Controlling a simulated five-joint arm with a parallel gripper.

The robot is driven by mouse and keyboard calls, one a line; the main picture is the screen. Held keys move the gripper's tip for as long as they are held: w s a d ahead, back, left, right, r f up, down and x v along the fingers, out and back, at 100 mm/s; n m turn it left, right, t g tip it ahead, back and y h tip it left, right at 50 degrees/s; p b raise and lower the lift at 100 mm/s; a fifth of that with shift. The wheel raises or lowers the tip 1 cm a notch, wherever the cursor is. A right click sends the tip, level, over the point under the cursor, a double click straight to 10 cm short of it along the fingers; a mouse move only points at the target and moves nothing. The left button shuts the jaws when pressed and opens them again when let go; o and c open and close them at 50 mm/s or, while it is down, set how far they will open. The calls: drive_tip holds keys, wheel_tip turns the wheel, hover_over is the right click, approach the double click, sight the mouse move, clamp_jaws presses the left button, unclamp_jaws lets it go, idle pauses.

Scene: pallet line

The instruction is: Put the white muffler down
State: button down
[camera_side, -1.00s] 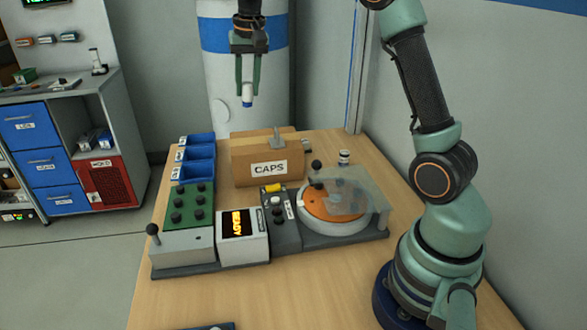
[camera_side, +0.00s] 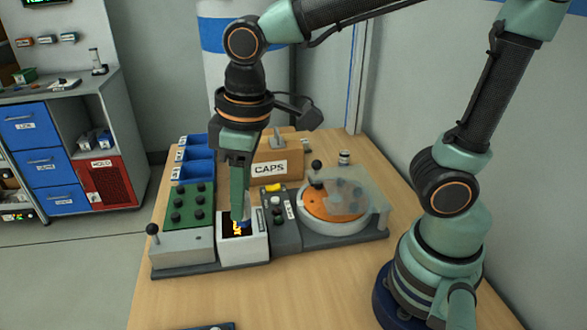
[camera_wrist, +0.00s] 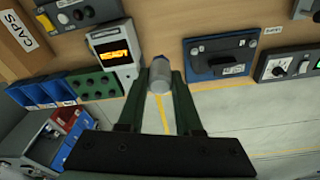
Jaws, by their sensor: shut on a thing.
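The white muffler (camera_wrist: 160,77) is a short pale cylinder with a blue end, held upright or nearly so between the fingers of my gripper (camera_wrist: 160,88) in the wrist view. In the side view my gripper (camera_side: 240,200) hangs downward in front of the READY display unit (camera_side: 257,247), and only a sliver of the muffler (camera_side: 247,208) shows beside the finger. The muffler's blue end overlaps the display in the picture. I cannot tell how high it is above the unit.
A green block with several knobs (camera_side: 188,206) and blue bins (camera_side: 200,160) stand left. The CAPS box (camera_side: 270,172) is behind; an orange turntable (camera_side: 330,205) under a clear cover is right.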

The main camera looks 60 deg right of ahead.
wheel_tip(320, 180, down, 20)
drive_tip(key=shift+r, duration=0.2)
idle(0.4)
drive_tip(key=shift+f, duration=0.15)
drive_tip(key=c, duration=0.6)
unclamp_jaws()
wheel_tip(320, 180, up, 12)
drive_tip(key=s, duration=0.1)
drive_tip(key=d+r+m+t, duration=0.1)
drive_tip(key=d+r+m, duration=0.1)
drive_tip(key=d, duration=0.3)
drive_tip(key=w+d+r+m+t, duration=0.1)
drive_tip(key=d+r+m, duration=0.1)
drive_tip(key=d+r, duration=0.3)
drive_tip(key=w+d+r+m+t, duration=0.1)
drive_tip(key=d+r+t, duration=0.1)
drive_tip(key=d+r, duration=0.1)
drive_tip(key=shift+d+r+m+h, duration=0.2)
drive_tip(key=shift+d, duration=0.25)
drive_tip(key=shift+d+r+m+h, duration=0.15)
drive_tip(key=shift+d+m+h, duration=0.05)
drive_tip(key=shift+d, duration=0.25)
